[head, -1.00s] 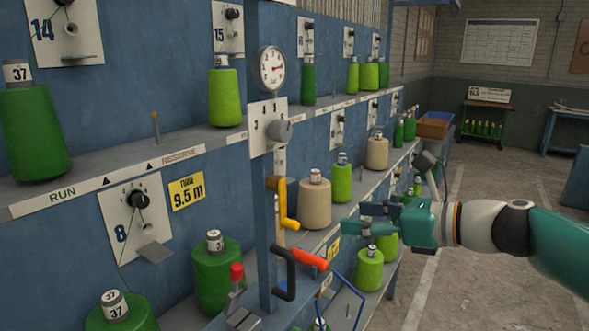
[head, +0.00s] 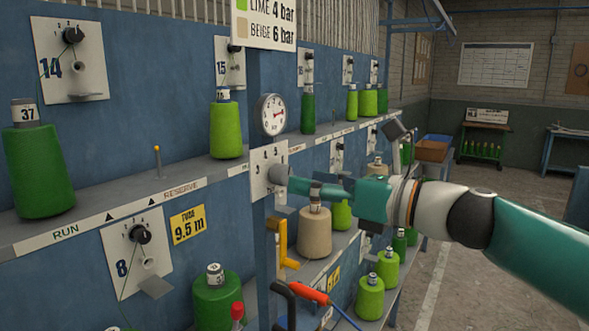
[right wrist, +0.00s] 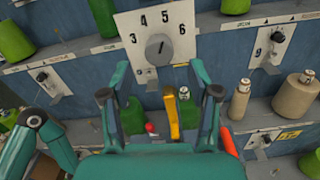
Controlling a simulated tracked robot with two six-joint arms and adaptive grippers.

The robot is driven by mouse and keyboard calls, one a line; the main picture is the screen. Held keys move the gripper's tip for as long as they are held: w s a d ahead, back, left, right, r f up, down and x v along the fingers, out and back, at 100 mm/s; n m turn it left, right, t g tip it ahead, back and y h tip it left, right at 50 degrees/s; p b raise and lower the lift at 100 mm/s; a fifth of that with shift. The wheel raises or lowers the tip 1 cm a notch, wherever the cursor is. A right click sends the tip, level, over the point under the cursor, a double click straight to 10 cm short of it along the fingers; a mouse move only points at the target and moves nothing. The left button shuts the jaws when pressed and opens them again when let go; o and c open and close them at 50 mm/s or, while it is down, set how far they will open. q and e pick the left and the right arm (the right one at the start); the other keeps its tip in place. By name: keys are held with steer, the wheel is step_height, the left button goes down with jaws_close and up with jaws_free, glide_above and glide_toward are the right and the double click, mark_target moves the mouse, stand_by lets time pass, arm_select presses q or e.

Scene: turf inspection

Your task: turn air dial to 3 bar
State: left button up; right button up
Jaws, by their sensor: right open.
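The air dial is a grey knob (head: 277,174) on a white plate (head: 262,185) marked 3 to 6. In the right wrist view the knob (right wrist: 158,48) has a dark pointer line tilted slightly right of upright, roughly between 4 and 5. Above it a round gauge (head: 272,114) has a red needle pointing right. My right gripper (head: 296,186) is close in front of the knob. In the right wrist view its open fingers (right wrist: 159,74) stand apart, just below the knob's level, with nothing between them held. Contact cannot be told. My left gripper is not in view.
A sign (head: 265,22) above reads lime 4 bar and beige 6 bar; its top is cut off. A yellow handle (head: 283,245) and a red-orange handle (head: 310,291) are below the dial. Green and beige cones line the shelves. The floor at right is free.

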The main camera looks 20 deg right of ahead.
mark_target(281, 175)
steer(key=x, duration=0.5)
steer(key=shift+p, duration=0.35)
steer(key=shift+s, duration=0.1)
